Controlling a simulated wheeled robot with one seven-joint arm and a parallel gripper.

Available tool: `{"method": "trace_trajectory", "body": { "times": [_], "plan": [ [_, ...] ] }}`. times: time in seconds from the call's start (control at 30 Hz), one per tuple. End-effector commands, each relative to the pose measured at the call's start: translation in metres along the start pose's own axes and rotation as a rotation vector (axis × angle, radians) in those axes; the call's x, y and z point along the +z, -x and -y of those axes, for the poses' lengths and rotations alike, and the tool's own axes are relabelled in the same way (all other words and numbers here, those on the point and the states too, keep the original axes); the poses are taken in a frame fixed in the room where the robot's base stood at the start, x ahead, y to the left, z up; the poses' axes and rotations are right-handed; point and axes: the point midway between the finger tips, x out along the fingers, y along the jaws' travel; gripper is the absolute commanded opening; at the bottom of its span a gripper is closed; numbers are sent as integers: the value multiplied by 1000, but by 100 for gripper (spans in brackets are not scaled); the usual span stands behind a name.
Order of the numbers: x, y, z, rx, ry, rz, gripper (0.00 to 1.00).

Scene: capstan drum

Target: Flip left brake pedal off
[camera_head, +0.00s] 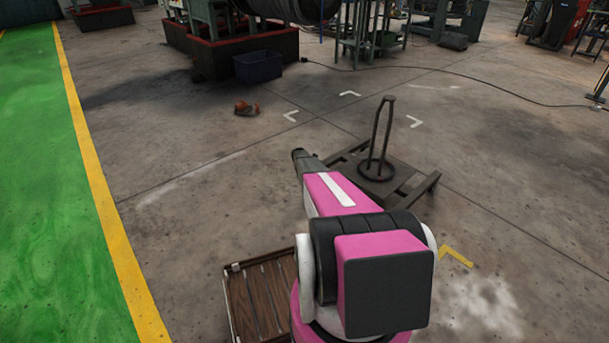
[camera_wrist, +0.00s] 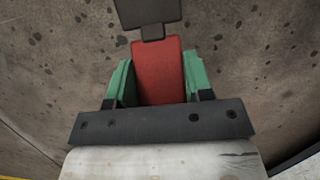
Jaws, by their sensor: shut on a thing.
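In the wrist view, a red pedal-like part (camera_wrist: 158,72) ends in a dark flat pad (camera_wrist: 148,12), joined to it by a short neck. My gripper (camera_wrist: 159,60) has green fingers on both sides of the red part and is shut on it. The frames do not show for certain that this is the left brake pedal, nor which way it is set. In the head view, my pink and black arm reaches forward and hides my gripper; no pedal can be made out there.
A dark low stand with a tall loop (camera_head: 377,165) is just beyond my arm. A wooden slatted platform (camera_head: 262,300) lies at lower left. A blue bin (camera_head: 258,66) and a small orange-brown object (camera_head: 246,108) are farther off.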

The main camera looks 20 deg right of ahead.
Motion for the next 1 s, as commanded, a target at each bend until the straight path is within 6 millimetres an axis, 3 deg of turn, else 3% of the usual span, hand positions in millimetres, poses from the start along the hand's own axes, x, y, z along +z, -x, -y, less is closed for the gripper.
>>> {"method": "trace_trajectory", "body": {
  "times": [0.23, 0.27, 0.3, 0.33, 0.73, 1.0],
  "plan": [
    [0, 0, 0, 2, 0, 0, 4],
    [0, 0, 0, 2, 0, 0, 53],
    [0, 0, 0, 2, 0, 0, 66],
    [0, 0, 0, 1, 0, 0, 72],
    [0, 4, 0, 1, -1, 1, 72],
    [0, 38, 1, 2, -1, 1, 72]
  ]
}}
